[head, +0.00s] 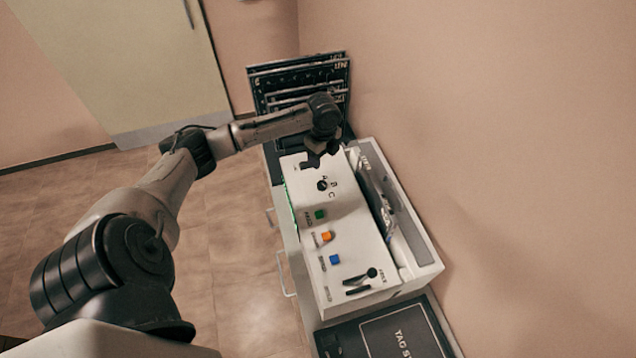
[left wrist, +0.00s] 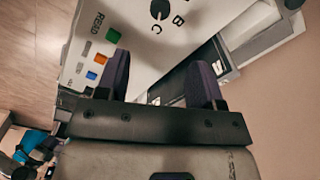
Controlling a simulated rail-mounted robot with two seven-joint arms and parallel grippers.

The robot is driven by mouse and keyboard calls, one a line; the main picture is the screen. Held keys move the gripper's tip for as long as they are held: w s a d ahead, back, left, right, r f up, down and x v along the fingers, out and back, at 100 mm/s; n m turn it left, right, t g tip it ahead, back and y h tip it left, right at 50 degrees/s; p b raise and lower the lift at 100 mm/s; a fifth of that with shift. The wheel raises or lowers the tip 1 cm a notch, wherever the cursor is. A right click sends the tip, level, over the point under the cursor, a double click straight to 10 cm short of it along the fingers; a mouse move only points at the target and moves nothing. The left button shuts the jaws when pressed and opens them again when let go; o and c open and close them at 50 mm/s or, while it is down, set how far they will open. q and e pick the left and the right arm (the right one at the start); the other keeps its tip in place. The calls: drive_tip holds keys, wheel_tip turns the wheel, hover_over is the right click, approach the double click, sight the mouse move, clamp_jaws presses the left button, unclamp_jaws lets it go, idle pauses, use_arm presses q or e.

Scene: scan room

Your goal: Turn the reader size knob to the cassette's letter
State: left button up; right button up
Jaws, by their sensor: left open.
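The reader (head: 345,235) is a white box with a sloping panel in the head view. Its size knob (head: 322,185) is small, round and dark, with the letters A, B and C around it. In the left wrist view the knob (left wrist: 159,9) is at the top edge, with B and C visible. Which letter it points to is too small to tell. My left gripper (head: 319,160) is open above the panel's far end, just beyond the knob. Its two fingers (left wrist: 161,78) are apart and empty. No cassette letter is legible. My right gripper is out of view.
Green (head: 320,215), orange (head: 327,237) and blue (head: 335,260) buttons and a dark lever (head: 362,278) are on the panel. A rack of dark plates (head: 300,75) stands behind. A dark tag station (head: 385,335) is in front. A wall is close on the right.

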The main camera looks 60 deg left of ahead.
sight(322, 184)
use_arm(q)
drive_tip(key=shift+m, duration=0.8)
wheel_tip(322, 184, down, 14)
drive_tip(key=shift+r, duration=0.1)
drive_tip(key=shift+c, duration=0.2)
drive_tip(key=shift+p, duration=0.3)
drive_tip(key=c, duration=0.9)
